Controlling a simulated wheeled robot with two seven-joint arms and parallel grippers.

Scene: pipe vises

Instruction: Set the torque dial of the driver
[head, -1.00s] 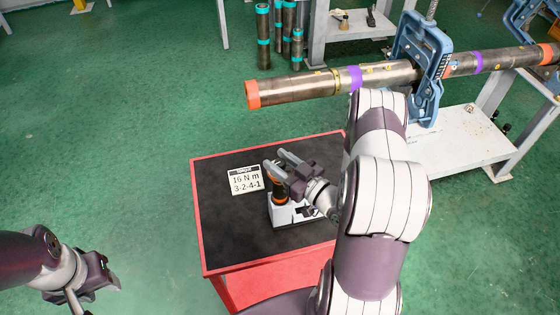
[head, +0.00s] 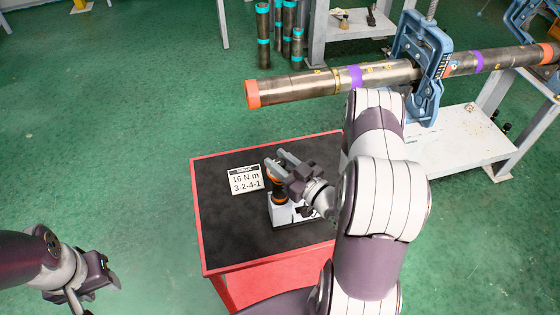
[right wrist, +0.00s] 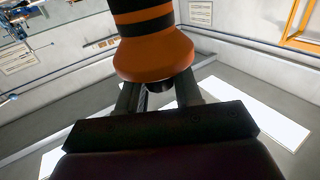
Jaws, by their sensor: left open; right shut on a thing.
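The driver (head: 277,197), with orange and black bands, stands upright in a white holder (head: 284,219) on the black-topped table. In the right wrist view, its orange and black body (right wrist: 155,50) fills the top middle. My right gripper (head: 278,164) reaches in from the right at the driver's upper part and is shut on it. The dial's marks cannot be read in either view. A white card (head: 246,179) left of the driver reads "16 N m" and "3-2-4-1". My left gripper (head: 76,296) is open and empty at the lower left, away from the table.
The table (head: 215,222) has a red rim and clear black surface left of the holder. A long pipe (head: 315,86) with orange ends runs behind it, held in a blue vise (head: 425,60). Several short pipes (head: 263,38) stand on the green floor beyond.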

